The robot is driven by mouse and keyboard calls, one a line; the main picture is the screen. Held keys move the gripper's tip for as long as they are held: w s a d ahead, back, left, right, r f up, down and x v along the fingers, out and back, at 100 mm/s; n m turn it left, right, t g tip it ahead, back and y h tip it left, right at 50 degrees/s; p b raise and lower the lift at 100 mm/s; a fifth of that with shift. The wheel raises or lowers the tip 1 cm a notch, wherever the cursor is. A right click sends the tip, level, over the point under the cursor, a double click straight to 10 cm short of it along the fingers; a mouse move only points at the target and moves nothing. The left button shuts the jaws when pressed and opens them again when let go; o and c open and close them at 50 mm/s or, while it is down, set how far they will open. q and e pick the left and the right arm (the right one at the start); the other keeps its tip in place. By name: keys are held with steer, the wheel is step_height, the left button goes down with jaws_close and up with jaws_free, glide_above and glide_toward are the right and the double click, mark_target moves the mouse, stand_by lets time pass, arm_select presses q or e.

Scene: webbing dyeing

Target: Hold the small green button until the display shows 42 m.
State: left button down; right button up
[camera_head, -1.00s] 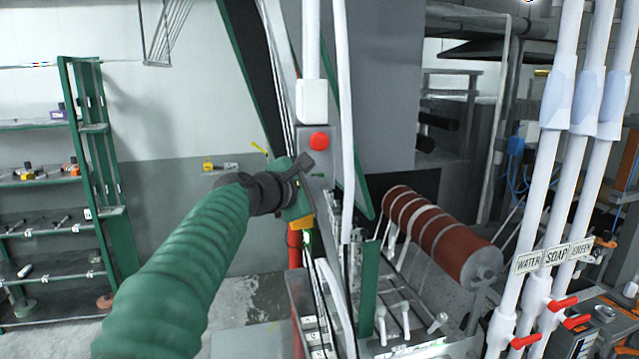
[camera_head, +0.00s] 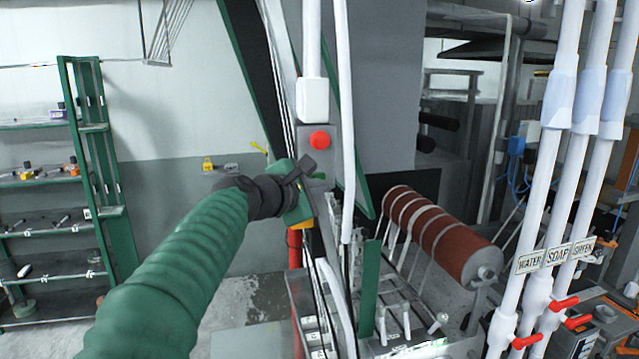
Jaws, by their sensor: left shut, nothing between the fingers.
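A grey control box (camera_head: 311,145) on the machine column carries a large round red button (camera_head: 320,140). A small green button (camera_head: 319,176) shows just below it, at the tip of my left gripper (camera_head: 306,168). My left gripper is shut and empty, with its fingertips against or very close to the box face; contact cannot be told for certain. No display with a readable number shows in the head view. My right gripper is not in view.
A red-brown roller (camera_head: 440,236) lies right of the column. White pipes (camera_head: 548,200) labelled WATER, SOAP and GREEN stand at the right. Levers (camera_head: 406,318) rise at the bottom centre. A green shelf rack (camera_head: 85,140) stands at the left wall.

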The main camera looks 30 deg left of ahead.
arm_select(q)
steer(key=s+d, duration=0.1)
steer(key=d, duration=0.1)
steer(key=s+d, duration=0.2)
steer(key=shift+s, duration=0.15)
stand_by(0.4)
steer(key=shift+a, duration=0.1)
